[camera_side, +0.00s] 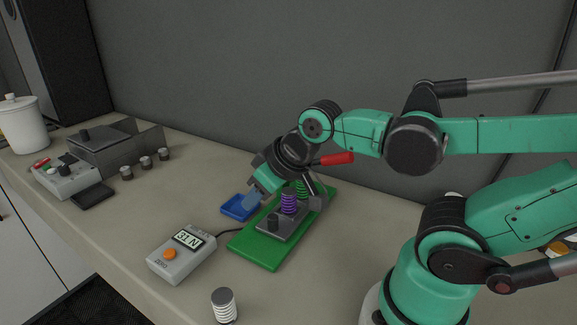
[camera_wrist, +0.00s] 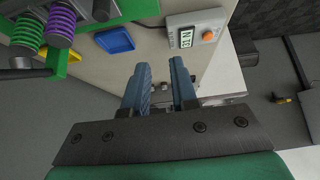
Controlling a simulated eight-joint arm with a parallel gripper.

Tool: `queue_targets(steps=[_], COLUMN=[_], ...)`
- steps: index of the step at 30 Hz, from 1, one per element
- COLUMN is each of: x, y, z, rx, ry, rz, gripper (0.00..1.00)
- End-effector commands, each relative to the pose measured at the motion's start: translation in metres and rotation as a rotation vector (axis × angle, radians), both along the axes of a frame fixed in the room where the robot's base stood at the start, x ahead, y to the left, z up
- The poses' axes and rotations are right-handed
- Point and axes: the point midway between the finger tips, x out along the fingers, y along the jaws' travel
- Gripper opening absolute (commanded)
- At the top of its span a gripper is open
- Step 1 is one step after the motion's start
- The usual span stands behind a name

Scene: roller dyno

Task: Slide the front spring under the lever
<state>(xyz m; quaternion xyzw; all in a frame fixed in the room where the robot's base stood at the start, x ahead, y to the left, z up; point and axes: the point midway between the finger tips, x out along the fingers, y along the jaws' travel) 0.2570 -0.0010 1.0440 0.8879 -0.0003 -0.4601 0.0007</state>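A purple spring (camera_side: 289,203) stands upright on a dark plate on the green base (camera_side: 258,249). A green spring (camera_side: 302,188) stands just behind it, partly hidden. The lever's red handle (camera_side: 333,158) sticks out above, behind my gripper's wrist; I cannot tell from here whether either spring is under the lever. A white spring with a dark cap (camera_side: 223,304) stands alone at the front of the counter. My gripper (camera_side: 251,199) is above the blue tray, left of the purple spring. In the wrist view my gripper (camera_wrist: 159,75) has its blue fingers apart with nothing between them; the purple spring (camera_wrist: 61,26) is off to the left.
A blue tray (camera_side: 239,207) lies beside the green base. A grey meter (camera_side: 181,254) reading about 31 N stands at the front left, cabled toward the base. A grey machine (camera_side: 115,146), several small knobs and a white pot (camera_side: 22,124) are far left.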

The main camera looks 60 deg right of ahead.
Motion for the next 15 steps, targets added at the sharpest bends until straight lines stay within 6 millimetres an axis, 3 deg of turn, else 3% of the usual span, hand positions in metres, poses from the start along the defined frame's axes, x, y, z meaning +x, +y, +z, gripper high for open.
queue_targets(steps=[1,3,15], x=[0.001,0.004,0.022], y=[-0.002,-0.006,-0.057], z=[0.0,-0.001,-0.039], rx=[-0.003,-0.011,-0.02], ry=[0.014,0.054,0.499], rz=[-0.002,-0.007,-0.012], gripper=[0.4,0.6,0.6])
